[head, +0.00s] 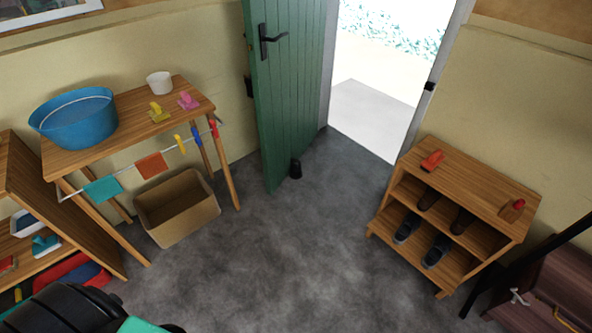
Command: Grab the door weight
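A small black door weight (295,168) stands on the grey floor against the bottom of the green door (290,90), near its free edge. The door stands open, with a black handle near the top of the view. Neither of my grippers shows in the head view.
The doorway (375,110) is bright and open. A wooden table (125,115) with a blue tub (75,118) stands at left, a cardboard box (178,205) partly under it. A wooden shoe rack (480,185) stands at right. The middle floor (290,250) is clear.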

